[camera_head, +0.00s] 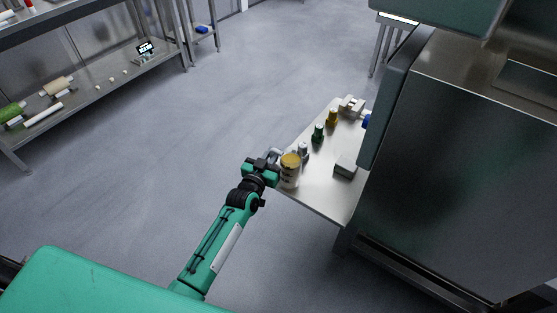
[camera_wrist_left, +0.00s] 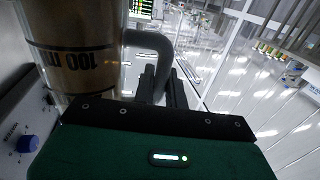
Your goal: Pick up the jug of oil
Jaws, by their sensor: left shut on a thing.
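The jug of oil (camera_head: 290,172) is a clear measuring jug with amber contents, at the near left edge of the small steel table (camera_head: 325,205). In the left wrist view the jug (camera_wrist_left: 75,65) fills the upper left, with dark printed volume marks and a grey curved handle (camera_wrist_left: 152,40). My left gripper (camera_head: 273,158) reaches it from the left and is shut on the handle; its dark fingers (camera_wrist_left: 163,84) show at the handle in the wrist view. The jug looks about upright. I cannot tell whether its base touches the table. My right gripper is not in view.
Green (camera_head: 318,133) and yellow (camera_head: 333,118) bottles and a small grey box (camera_head: 345,165) stand on the table. A large steel machine (camera_head: 460,150) borders it on the right. A shelf with rolls (camera_head: 57,86) is at upper left. The floor (camera_head: 170,130) between is clear.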

